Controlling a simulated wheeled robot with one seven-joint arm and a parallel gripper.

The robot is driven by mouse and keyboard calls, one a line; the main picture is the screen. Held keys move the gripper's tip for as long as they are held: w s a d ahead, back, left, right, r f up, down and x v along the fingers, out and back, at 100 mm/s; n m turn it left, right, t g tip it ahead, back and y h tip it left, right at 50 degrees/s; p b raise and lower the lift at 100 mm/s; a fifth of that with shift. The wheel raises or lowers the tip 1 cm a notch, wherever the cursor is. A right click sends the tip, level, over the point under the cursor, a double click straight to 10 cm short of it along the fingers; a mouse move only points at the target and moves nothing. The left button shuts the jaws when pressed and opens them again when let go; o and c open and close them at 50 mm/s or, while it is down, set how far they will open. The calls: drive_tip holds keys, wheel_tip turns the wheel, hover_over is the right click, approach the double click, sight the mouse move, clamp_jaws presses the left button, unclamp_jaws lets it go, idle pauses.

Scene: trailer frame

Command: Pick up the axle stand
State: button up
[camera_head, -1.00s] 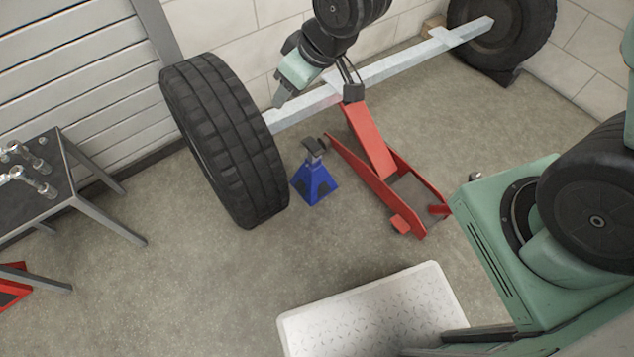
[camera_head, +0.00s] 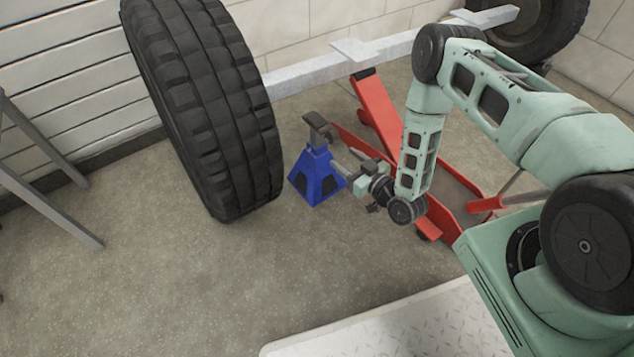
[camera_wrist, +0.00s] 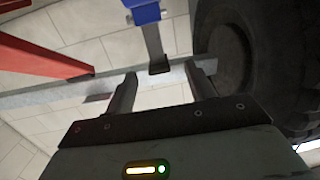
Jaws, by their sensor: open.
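The blue axle stand (camera_head: 318,178) stands upright on the floor, with a dark post and saddle on top. It is just right of the big tyre and below the grey axle beam. My gripper (camera_head: 349,171) is low at the stand's right side, its fingers pointing at it. In the wrist view the stand looks upside down, with its blue body (camera_wrist: 144,12) at the top edge and its post between the open fingers (camera_wrist: 161,84). The gripper is empty. I cannot tell whether a finger touches the stand.
The large tyre (camera_head: 207,110) stands close on the stand's left. The axle beam (camera_head: 320,75) runs overhead to a second wheel (camera_head: 545,30). A red floor jack (camera_head: 376,108) lies close on the right, behind my arm. Open floor (camera_head: 200,280) lies in front.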

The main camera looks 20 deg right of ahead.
wheel_tip(320, 180, down, 4)
drive_tip(key=s+d+t+b, duration=0.1)
drive_tip(key=s+d, duration=0.1)
drive_tip(key=b, duration=0.6)
approach(320, 142)
drive_tip(key=shift+m, duration=0.4)
drive_tip(key=x, duration=0.5)
drive_tip(key=shift+w+d+f, duration=0.1)
drive_tip(key=shift+f, duration=0.05)
drive_tip(key=shift+w+a+b, duration=0.25)
drive_tip(key=shift+w+b, duration=0.05)
drive_tip(key=shift+w, duration=0.3)
drive_tip(key=b+x, duration=0.3)
drive_tip(key=x, duration=0.1)
drive_tip(key=shift+w+a+b, duration=0.1)
drive_tip(key=shift+a+b, duration=0.05)
drive_tip(key=shift+b, duration=0.25)
drive_tip(key=shift+w+a+r, duration=0.15)
drive_tip(key=shift+w+r, duration=0.15)
drive_tip(key=shift+w, duration=0.15)
clamp_jaws()
drive_tip(key=shift+r, duration=0.2)
